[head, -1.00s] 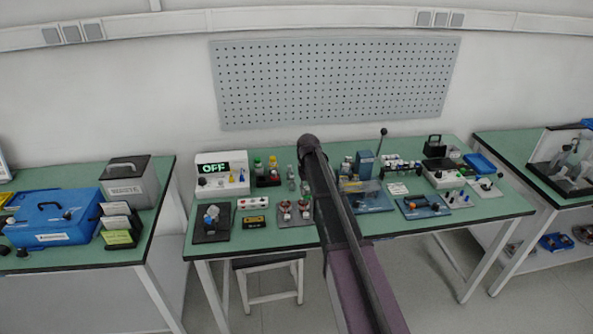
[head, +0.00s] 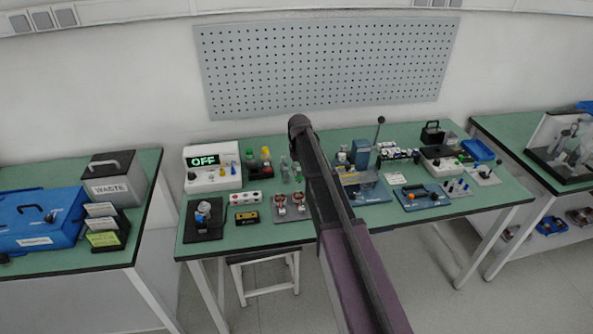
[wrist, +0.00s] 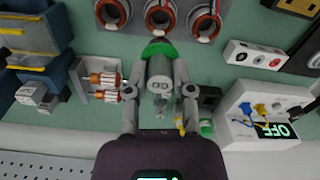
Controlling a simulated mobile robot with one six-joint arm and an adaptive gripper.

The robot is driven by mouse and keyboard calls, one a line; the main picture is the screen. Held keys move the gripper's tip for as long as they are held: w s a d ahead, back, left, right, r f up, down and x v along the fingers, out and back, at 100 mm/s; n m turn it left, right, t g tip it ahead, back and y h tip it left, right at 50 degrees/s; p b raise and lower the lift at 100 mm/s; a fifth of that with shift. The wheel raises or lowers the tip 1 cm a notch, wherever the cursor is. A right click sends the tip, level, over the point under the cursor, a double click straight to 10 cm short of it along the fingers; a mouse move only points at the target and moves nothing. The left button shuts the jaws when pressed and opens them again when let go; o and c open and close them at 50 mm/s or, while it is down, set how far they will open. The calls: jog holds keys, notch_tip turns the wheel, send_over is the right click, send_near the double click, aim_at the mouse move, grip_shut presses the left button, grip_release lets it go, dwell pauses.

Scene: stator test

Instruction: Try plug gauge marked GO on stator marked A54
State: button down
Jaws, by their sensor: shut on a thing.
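In the wrist view my gripper (wrist: 159,72) is shut on a grey cylindrical piece with a green end, which looks like the plug gauge (wrist: 157,50). No GO mark can be read on it. Just beyond the green end, three copper-wound ring stators (wrist: 158,16) sit in a row at the top of the picture; which one is A54 cannot be read. In the head view two stators (head: 280,203) show on a grey plate left of my arm. My arm hides the gripper and gauge there.
A white tester (head: 213,168) reading OFF stands at the left of the bench. A white button box (wrist: 252,55) is right of the stators. Copper rotors (wrist: 104,88) stand left of the gripper. A blue-based fixture (head: 372,190) is right of my arm.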

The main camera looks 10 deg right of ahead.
jog(key=shift+f, duration=0.25)
dwell(0.6)
jog(key=b, duration=0.6)
send_over(300, 201)
jog(key=w, duration=0.3)
jog(key=shift+w+f, duration=0.1)
jog(key=shift+f, duration=2.7)
jog(key=shift+f+b, duration=1.4)
dwell(1.9)
